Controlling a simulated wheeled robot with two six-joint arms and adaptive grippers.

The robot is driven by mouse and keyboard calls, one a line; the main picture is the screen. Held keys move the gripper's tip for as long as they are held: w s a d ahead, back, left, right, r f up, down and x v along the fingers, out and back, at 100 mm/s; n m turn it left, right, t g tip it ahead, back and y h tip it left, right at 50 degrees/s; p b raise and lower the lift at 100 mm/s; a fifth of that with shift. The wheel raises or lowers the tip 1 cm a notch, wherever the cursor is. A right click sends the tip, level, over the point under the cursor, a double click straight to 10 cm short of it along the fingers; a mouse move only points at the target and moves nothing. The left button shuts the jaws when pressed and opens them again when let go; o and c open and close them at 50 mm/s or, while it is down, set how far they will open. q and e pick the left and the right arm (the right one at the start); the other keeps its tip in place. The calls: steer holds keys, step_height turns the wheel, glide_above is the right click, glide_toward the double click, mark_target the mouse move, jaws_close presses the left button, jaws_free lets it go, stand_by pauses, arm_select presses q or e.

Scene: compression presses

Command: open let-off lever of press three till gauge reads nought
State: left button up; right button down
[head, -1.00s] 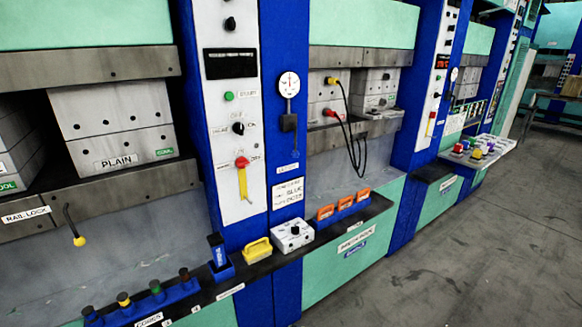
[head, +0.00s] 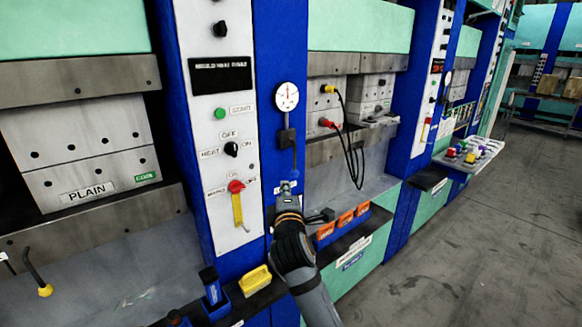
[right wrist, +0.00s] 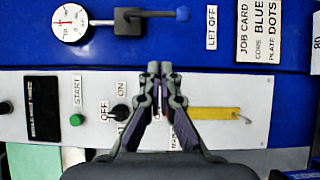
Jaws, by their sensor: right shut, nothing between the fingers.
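The round white gauge (head: 287,97) is on the blue post. In the right wrist view the gauge (right wrist: 68,22) has a red needle pointing left; its figures are too small to read. The let-off lever (head: 287,137) is below it, hanging down. My right gripper (head: 286,186) is shut and empty in front of the post, just below the lever, apart from the knob in the wrist view (right wrist: 160,68). My left gripper is out of view.
The white control panel (head: 219,130) left of the post has a green START button, a heat knob and a red switch (head: 236,187) with a yellow tag (head: 237,210). A yellow block (head: 254,281) and orange-topped items (head: 345,219) stand on the ledge. Cables (head: 352,150) hang at right.

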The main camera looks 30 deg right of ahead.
steer(key=p, duration=0.3)
glide_toward(294, 168)
steer(key=w+a+r, duration=0.1)
steer(key=w+r, duration=0.1)
steer(key=w, duration=0.3)
arm_select(q)
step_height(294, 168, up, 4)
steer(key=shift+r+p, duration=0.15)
steer(key=shift+p, duration=0.5)
arm_select(e)
steer(key=d, duration=0.1)
steer(key=w+d, duration=0.1)
steer(key=d, duration=0.1)
steer(key=shift+w+d+f, duration=0.1)
steer(key=shift+d, duration=0.2)
steer(key=shift+a, duration=0.1)
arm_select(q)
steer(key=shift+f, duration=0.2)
arm_select(e)
steer(key=shift+f, duration=0.1)
arm_select(q)
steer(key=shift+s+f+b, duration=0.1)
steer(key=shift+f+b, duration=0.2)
steer(key=shift+b, duration=0.2)
arm_select(e)
steer(key=shift+d+n, duration=0.25)
steer(key=shift+n, duration=0.05)
